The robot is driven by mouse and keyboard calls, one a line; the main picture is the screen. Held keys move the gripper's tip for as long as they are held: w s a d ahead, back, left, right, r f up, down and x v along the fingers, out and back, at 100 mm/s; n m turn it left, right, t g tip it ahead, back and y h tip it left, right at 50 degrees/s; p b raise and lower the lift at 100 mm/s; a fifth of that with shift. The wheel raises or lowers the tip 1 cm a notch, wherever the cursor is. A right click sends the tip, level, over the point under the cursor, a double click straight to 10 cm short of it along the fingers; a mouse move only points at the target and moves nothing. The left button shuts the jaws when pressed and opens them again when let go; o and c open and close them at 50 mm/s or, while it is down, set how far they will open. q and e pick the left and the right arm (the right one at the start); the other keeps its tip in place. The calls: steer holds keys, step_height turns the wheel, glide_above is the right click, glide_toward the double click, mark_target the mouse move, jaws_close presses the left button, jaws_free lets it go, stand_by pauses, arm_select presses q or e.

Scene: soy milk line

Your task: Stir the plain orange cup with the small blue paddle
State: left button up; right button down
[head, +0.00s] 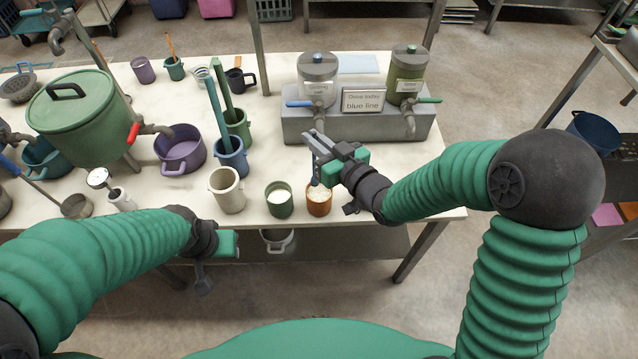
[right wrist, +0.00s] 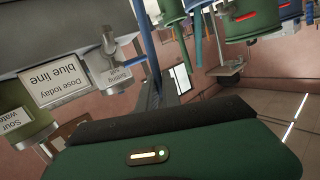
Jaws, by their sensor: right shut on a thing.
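The plain orange cup (head: 319,208) stands near the front edge of the table in the head view, with whitish, lumpy contents. My right gripper (head: 316,145) is above and just behind it, shut on the small blue paddle (head: 316,181). Only a short blue piece of the paddle shows below the jaws, at the cup's back rim. I cannot tell how deep its end reaches. In the right wrist view a slim blue shaft (right wrist: 146,45) runs down between the dark fingers. My left gripper (head: 203,275) hangs low in front of the table; its jaws are unclear.
A green cup (head: 279,205) with white contents stands just left of the orange cup, then a cream mug (head: 227,192). The grey dispenser base (head: 360,126) with two urns stands behind my right gripper.

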arm_select(q)
steer(key=shift+r, duration=0.45)
arm_select(e)
steer(key=shift+w+r, duration=0.1)
steer(key=shift+r, duration=0.45)
